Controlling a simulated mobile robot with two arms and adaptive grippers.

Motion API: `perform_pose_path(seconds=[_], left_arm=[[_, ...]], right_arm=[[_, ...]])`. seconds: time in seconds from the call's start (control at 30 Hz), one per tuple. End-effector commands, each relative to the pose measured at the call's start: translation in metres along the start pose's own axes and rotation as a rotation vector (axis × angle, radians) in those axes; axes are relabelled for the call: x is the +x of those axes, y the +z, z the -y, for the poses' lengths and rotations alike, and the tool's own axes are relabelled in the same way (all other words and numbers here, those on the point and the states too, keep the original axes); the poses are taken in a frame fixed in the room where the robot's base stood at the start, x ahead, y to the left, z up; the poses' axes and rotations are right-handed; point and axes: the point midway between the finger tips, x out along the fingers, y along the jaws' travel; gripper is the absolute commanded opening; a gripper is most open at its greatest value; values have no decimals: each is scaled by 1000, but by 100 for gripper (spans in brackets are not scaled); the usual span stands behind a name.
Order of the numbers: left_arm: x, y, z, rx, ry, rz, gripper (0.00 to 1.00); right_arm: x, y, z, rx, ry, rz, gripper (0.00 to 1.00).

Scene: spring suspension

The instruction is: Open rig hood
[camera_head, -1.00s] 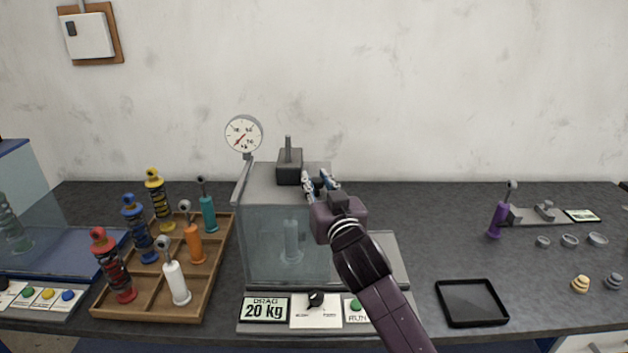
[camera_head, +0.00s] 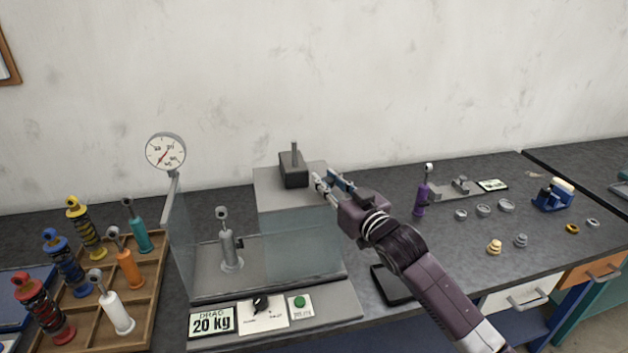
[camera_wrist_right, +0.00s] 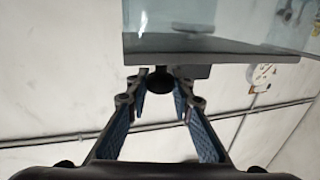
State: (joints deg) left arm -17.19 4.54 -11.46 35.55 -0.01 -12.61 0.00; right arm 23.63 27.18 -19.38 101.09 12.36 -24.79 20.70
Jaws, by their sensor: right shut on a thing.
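The rig hood (camera_head: 285,222), a grey-topped box with clear glass walls, stands over the right part of the rig. The rig's left part is uncovered, and a grey shock absorber (camera_head: 230,250) stands upright there. My right gripper (camera_head: 326,186) is at the hood's upper right side. In the right wrist view, its fingers (camera_wrist_right: 160,84) are around a dark round knob (camera_wrist_right: 160,78) beside the hood's glass (camera_wrist_right: 205,42). The gripper is shut on this knob. My left gripper is not in view.
A round dial gauge (camera_head: 165,151) stands at the rig's back left. A wooden tray (camera_head: 150,297) of coloured shock absorbers lies left. A black tray (camera_head: 390,285) sits partly behind my right arm. A purple shock absorber (camera_head: 421,198) and several rings are farther right.

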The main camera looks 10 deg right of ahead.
Motion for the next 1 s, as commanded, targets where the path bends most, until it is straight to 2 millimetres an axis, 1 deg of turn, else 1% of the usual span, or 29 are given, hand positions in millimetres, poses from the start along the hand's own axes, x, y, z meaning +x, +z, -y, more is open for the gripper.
perform_pose_path(seconds=[0.3,0.33,0.5,0.83,0.93,1.0], left_arm=[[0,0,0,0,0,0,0],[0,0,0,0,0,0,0],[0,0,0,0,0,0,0],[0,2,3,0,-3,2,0],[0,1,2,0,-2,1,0],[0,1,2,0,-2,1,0]], right_arm=[[0,0,-1,1,0,-1,0],[0,0,-1,1,0,-1,22],[0,0,0,1,-1,-1,40],[-3,0,0,1,-1,0,40],[-11,1,-1,1,0,1,40],[-21,2,-1,1,0,2,40]])
